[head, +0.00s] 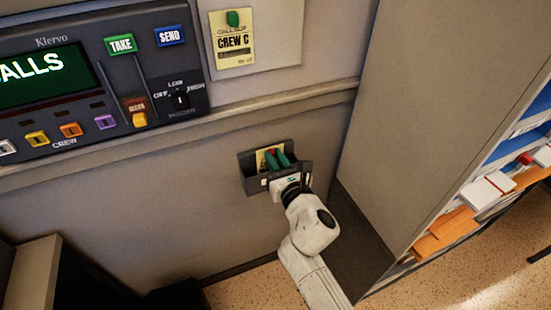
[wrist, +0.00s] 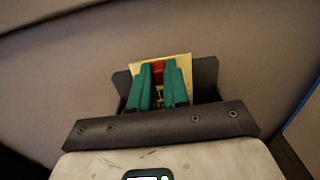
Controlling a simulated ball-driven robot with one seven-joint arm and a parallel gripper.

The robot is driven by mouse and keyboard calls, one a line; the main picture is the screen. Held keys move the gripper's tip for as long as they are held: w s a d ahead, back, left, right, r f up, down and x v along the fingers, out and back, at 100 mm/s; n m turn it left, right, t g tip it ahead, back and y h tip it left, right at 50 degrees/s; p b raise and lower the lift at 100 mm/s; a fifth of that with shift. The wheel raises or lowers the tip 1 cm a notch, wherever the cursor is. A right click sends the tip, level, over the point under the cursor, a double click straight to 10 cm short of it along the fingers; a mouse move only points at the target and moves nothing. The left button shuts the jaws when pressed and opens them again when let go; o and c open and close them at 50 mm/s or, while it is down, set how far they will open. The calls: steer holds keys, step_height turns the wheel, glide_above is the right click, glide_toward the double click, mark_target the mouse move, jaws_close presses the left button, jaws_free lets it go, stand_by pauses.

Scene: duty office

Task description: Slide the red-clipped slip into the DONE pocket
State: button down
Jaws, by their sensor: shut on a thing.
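No DONE label is readable.
Above is a wall console (head: 110,70) with buttons and a ledge (head: 190,120) below it. A yellow CREW C slip (head: 233,45) with a green clip hangs on a panel. A tall cabinet (head: 430,110) stands close on the right, with shelves of coloured items.

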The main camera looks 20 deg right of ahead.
steer(key=shift+f+b, duration=0.85)
steer(key=shift+f, duration=0.2)
steer(key=c, duration=1)
jaws_free()
steer(key=shift+c, duration=0.2)
steer(key=shift+s, duration=0.1)
steer(key=s, duration=1)
steer(key=shift+s, duration=0.3)
